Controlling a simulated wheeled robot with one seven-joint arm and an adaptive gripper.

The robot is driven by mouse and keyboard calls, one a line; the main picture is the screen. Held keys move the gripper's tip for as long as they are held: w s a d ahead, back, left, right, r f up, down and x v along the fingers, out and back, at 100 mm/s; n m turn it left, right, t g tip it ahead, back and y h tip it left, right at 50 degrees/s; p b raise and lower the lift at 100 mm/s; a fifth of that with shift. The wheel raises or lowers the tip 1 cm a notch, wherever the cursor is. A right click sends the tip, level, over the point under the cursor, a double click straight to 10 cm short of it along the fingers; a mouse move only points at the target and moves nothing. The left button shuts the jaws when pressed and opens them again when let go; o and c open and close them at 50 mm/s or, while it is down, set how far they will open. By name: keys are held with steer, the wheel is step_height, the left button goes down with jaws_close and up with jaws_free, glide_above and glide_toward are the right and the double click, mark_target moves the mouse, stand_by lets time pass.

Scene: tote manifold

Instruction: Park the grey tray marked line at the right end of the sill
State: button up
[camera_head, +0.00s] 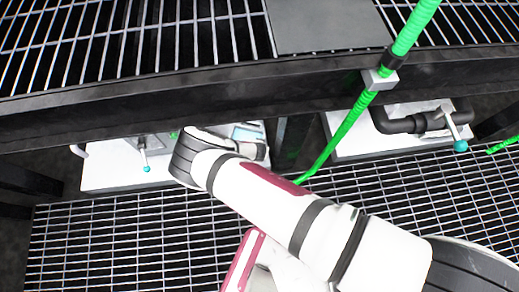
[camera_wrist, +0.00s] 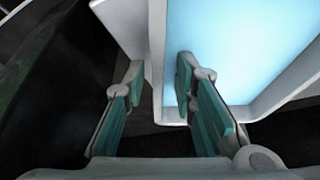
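In the wrist view my gripper (camera_wrist: 160,76) has its two teal-padded fingers apart, on either side of a pale wall of a tray (camera_wrist: 156,50). The tray is whitish grey outside with a light blue inside. The right finger is over the blue side and the left finger is beside the outer face. I cannot tell whether either pad touches the wall. In the head view, part of a pale blue and white thing (camera_head: 248,133) shows beside my arm's end, under the dark beam; my fingers are hidden there. No line marking is readable, and I cannot identify the sill for certain.
A dark beam (camera_head: 230,98) crosses above my arm's end. A green hose (camera_head: 345,130) slants down right of it. White bases with valves stand at left (camera_head: 115,178) and right (camera_head: 350,143). A grey plate (camera_head: 325,25) lies on the upper grating. The lower grating (camera_head: 110,245) is clear at left.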

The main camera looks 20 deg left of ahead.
steer(key=shift+r, duration=0.1)
steer(key=shift+s+r+p, duration=0.1)
steer(key=shift+r+p, duration=0.25)
steer(key=shift+r, duration=0.05)
steer(key=p+v, duration=0.4)
steer(key=v, duration=0.7)
steer(key=shift+s+r, duration=0.1)
steer(key=shift+s, duration=0.05)
